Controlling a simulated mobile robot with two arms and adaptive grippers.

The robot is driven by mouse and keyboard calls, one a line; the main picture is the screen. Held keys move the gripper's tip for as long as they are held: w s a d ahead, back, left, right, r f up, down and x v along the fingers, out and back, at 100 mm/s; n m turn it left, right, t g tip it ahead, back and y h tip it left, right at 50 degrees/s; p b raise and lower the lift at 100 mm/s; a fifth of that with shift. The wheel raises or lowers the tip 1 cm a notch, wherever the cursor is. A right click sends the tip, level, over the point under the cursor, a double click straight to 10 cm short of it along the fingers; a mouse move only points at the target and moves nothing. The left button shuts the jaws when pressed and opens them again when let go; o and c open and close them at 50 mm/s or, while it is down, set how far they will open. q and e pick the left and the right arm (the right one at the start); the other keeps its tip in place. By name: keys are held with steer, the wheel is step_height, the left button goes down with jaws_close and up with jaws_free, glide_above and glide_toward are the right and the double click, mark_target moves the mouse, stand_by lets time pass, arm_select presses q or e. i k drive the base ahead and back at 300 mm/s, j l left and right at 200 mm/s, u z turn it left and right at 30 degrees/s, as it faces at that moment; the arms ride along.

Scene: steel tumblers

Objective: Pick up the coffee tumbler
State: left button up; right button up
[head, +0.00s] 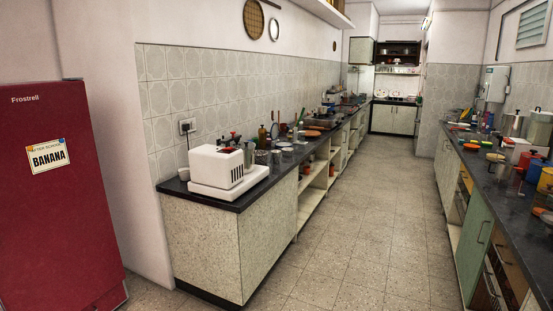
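Small grey metallic cups, likely steel tumblers (262,157), stand on the dark left counter just behind a white appliance. Another similar cup (277,157) stands beside them. They are small and partly crowded by other items, so I cannot tell which one is the coffee tumbler. Neither of my grippers shows in the head view.
The white appliance (222,168) sits at the near end of the left counter (222,201). A red fridge (60,215) stands at the left. The right counter (500,193) is crowded with pots and containers. The tiled aisle (360,230) between the counters is clear.

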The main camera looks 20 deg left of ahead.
mark_target(275, 154)
steer(key=i+j+z, duration=0.1)
steer(key=i+z, duration=0.15)
steer(key=i, duration=2.75)
steer(key=i+l+u, duration=0.15)
steer(key=i, duration=0.85)
